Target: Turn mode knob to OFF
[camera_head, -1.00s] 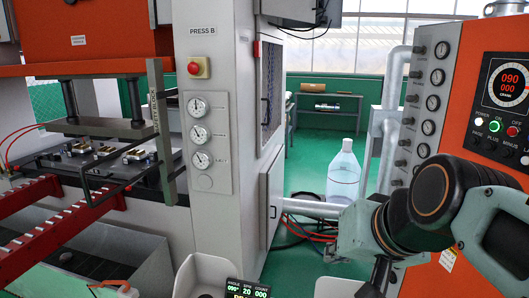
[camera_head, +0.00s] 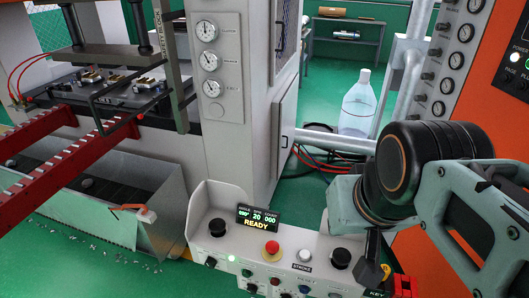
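A pale control console (camera_head: 310,243) stands at the bottom centre. Its small display reads READY. Its lower row holds several small dark knobs and lit buttons, partly cut off by the bottom edge. The labels there are too small to read, so I cannot tell which one is the mode knob or where it points. My arm comes in from the right, over the console's right end. A dark part below its wrist, seemingly my gripper (camera_head: 374,262), hangs near the KEY label. Its fingers are not clear, and I cannot tell whether it is open or shut.
A red emergency button (camera_head: 271,248) and two large black buttons (camera_head: 217,227) sit on the console's upper face. A red tag (camera_head: 402,285) is at its right end. The press column (camera_head: 228,140) stands behind. A clear bottle (camera_head: 357,105) stands on the green floor.

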